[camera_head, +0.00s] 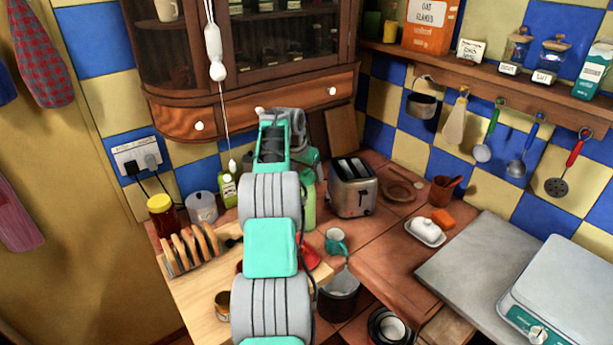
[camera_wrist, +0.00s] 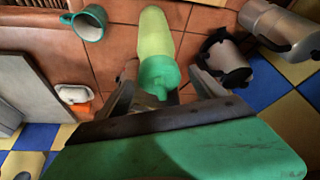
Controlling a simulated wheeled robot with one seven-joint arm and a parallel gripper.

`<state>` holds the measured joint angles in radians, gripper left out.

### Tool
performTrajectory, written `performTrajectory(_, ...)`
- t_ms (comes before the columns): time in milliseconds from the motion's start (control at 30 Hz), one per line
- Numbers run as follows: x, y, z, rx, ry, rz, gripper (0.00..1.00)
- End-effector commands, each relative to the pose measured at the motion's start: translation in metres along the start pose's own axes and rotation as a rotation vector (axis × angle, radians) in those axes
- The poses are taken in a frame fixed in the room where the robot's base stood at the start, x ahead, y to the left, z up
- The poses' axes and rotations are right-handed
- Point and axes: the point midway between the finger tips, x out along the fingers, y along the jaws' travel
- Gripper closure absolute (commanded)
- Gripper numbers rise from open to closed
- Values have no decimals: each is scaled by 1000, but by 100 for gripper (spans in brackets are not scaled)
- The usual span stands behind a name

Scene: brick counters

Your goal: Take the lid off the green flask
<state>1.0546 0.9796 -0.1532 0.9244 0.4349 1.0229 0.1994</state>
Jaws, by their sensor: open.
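The green flask (camera_wrist: 155,35) has a pale green body and a darker green lid (camera_wrist: 158,75) in the wrist view. My gripper (camera_wrist: 162,72) is open, with one finger on each side of the lid. I cannot tell whether either finger touches it. The lid is still on the flask. In the head view the flask (camera_head: 308,207) stands upright on the counter left of the toaster, its top and left side hidden by my arm.
A toaster (camera_head: 352,187) stands close to the right of the flask. A teal mug (camera_head: 336,241) is in front of it. A labelled green bottle (camera_head: 227,189), a toast rack (camera_head: 190,248) and a jar (camera_head: 162,215) are to the left. A cabinet (camera_head: 250,105) hangs above.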

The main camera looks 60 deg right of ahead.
Motion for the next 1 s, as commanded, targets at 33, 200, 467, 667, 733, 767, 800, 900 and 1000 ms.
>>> performTrajectory(33, 1, 0, 0, 0, 1, -1, 21)
performTrajectory(200, 1, 0, 0, 0, 1, -1, 22)
performTrajectory(467, 1, 0, 0, -1, 1, -1, 44)
performTrajectory(667, 1, 0, 0, -1, 1, -1, 60)
performTrajectory(733, 1, 0, 0, -1, 1, -1, 66)
performTrajectory(767, 1, 0, 0, -1, 1, -1, 68)
performTrajectory(800, 1, 0, 0, -1, 1, -1, 71)
performTrajectory(900, 1, 0, 0, -1, 1, -1, 80)
performTrajectory(1000, 0, 0, 0, -1, 2, -1, 87)
